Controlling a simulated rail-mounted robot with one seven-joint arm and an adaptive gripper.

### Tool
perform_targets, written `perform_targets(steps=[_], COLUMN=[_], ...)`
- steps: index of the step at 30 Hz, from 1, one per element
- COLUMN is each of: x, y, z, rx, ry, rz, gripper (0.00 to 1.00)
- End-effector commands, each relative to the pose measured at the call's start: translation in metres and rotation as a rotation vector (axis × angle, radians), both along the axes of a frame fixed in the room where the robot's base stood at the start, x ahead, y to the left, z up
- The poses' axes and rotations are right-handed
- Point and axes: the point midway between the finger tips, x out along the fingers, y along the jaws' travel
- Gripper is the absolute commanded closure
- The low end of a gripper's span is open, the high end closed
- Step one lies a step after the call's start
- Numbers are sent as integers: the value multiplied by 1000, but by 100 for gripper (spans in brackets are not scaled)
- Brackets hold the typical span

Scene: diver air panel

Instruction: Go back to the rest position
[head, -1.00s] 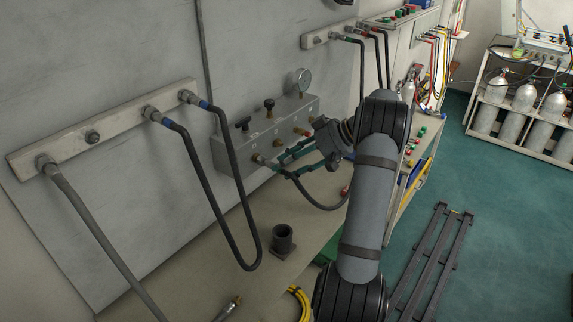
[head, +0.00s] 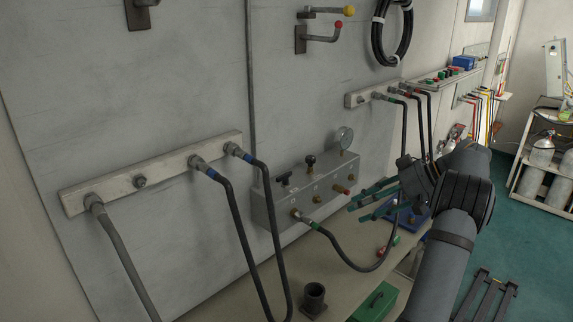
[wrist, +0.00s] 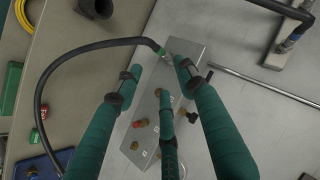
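My gripper (head: 362,200) has green fingers and stands to the right of the grey air panel (head: 268,204), clear of it in the head view. In the wrist view, the gripper (wrist: 160,75) has its fingers spread apart with nothing held between them. A black hose with a green band (head: 326,235) runs to a fitting on the panel's lower left front. In the wrist view the hose (wrist: 85,54) curves left from its green-banded end (wrist: 158,48), at the panel's upper end (wrist: 186,50). I cannot tell how firmly it is seated.
A wall manifold (head: 140,181) with hanging hoses is at left. The bench holds a dark socket (head: 314,298), a green box (head: 375,302) and a blue tray (head: 404,222). A black hose coil (head: 391,30) hangs above.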

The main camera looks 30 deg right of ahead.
Motion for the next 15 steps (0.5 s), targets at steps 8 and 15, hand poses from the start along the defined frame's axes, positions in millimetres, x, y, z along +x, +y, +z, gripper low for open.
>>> perform_targets(steps=[8, 15], x=[1, 14], y=[1, 14], z=[-1, -14], rx=[0, 2], ry=[1, 2], rz=[1, 3], gripper=[61, 61])
